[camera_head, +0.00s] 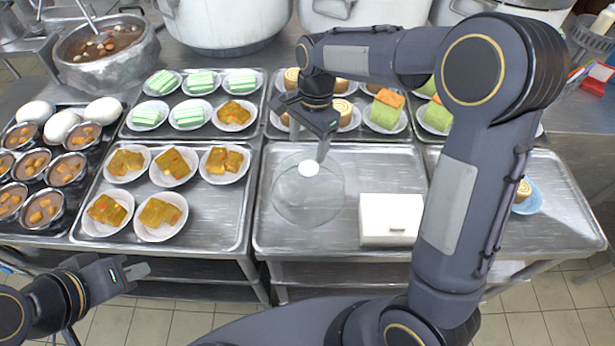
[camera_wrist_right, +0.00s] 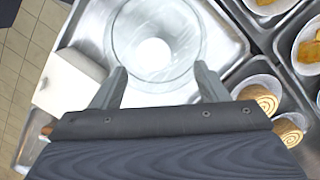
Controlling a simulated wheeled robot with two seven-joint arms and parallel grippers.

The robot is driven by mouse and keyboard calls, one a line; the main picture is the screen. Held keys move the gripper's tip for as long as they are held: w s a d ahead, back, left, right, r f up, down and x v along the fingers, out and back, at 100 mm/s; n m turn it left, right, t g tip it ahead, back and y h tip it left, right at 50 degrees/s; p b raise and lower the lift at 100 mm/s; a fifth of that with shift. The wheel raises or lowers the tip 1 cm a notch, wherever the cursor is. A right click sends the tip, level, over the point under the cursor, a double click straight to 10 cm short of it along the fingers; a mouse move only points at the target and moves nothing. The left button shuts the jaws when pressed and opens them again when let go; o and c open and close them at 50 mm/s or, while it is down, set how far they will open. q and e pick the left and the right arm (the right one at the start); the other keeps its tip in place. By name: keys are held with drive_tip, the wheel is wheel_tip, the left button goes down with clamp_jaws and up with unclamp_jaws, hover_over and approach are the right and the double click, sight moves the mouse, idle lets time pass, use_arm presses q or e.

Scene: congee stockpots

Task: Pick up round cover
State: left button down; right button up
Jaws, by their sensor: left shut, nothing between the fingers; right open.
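The round cover (camera_head: 290,196) is a clear glass disc with a white knob (camera_head: 309,168) on top. My left gripper (camera_head: 140,271) is shut and empty, low at the left front, away from the cover.
A white box (camera_head: 391,214) stands right of the cover; it also shows in the right wrist view (camera_wrist_right: 68,85). Plates of yellow cakes (camera_head: 173,168) fill the left tray. Rolls and green cakes (camera_head: 384,112) sit behind. Large pots (camera_head: 226,20) line the back.

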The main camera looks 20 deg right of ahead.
sight(309, 167)
drive_tip(key=f, duration=0.4)
drive_tip(key=s+f+p, duration=0.1)
drive_tip(key=f, duration=0.1)
drive_tip(key=shift+f, duration=0.1)
drive_tip(key=shift+c, duration=0.5)
drive_tip(key=shift+d, duration=0.1)
drive_tip(key=c, duration=1.2)
drive_tip(key=shift+c, duration=0.5)
